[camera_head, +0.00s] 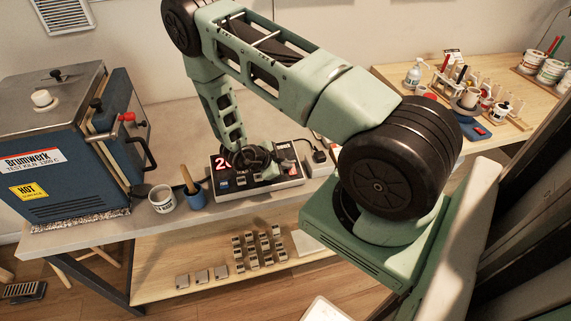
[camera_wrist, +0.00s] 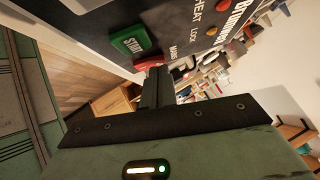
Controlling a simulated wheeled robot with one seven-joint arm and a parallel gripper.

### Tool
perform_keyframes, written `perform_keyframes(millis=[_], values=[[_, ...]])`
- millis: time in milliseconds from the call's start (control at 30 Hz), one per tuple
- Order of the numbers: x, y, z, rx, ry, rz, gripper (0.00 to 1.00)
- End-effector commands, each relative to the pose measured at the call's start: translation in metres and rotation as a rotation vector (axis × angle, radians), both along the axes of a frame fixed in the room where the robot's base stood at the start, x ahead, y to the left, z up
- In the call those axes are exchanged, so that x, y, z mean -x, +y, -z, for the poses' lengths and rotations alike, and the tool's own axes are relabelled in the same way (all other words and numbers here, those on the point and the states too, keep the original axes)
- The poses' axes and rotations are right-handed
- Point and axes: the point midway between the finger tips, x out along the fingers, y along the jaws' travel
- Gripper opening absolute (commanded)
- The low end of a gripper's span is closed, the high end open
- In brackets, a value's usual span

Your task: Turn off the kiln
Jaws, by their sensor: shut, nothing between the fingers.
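The blue kiln (camera_head: 75,185) with a metal top stands at the left of the bench, with "Brumwerk" and "HOT" labels. Its control box (camera_head: 232,193) sits to the right on the bench, with a lit red digit on its face. My arm reaches down over this box and hides much of it. In the wrist view, the panel shows a green START button (camera_wrist: 135,40) and a red button (camera_wrist: 149,62) beside it. My gripper (camera_wrist: 155,72) is shut and empty, with its tips at the red button and partly covering it. I cannot tell whether they touch it.
A white tub (camera_head: 162,200) and a blue cup (camera_head: 194,196) with a wooden handle stand left of the control box. A dark plug (camera_head: 320,155) lies to its right. Several small blocks (camera_head: 255,250) lie on the lower shelf. A wooden table (camera_head: 505,75) holds jars and tools.

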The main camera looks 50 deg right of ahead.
Motion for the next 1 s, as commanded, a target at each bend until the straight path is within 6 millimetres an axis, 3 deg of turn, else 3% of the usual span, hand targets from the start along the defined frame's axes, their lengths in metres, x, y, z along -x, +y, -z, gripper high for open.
perform_keyframes(millis=[100,1000], values=[[-0.002,-0.002,0.007,0.001,-0.001,0.002,0.00],[0.011,0.008,0.005,-0.001,0.001,0.000,0.00]])
